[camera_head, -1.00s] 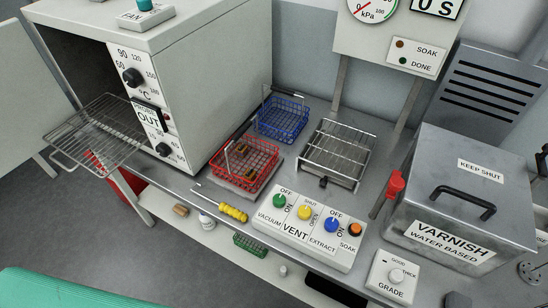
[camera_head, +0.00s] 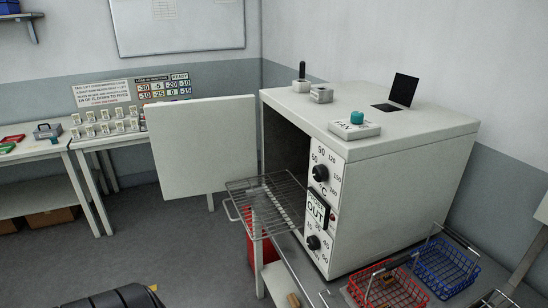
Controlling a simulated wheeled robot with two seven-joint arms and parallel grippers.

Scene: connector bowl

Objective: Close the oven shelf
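The oven (camera_head: 395,185) is a white box on the bench, with its front opening facing left and its door (camera_head: 205,148) swung wide open. The oven shelf (camera_head: 262,205) is a wire rack that sticks out of the opening to the left, with a loop handle at its outer end. Its inner part is hidden inside the dark oven. The control panel (camera_head: 322,205) has black knobs and a label reading OUT. Neither of my grippers shows in this view.
A fan switch box (camera_head: 355,130) sits on the oven top. A black rounded object (camera_head: 118,297), unclear, is at the bottom left. Open grey floor (camera_head: 150,240) lies left of the shelf.

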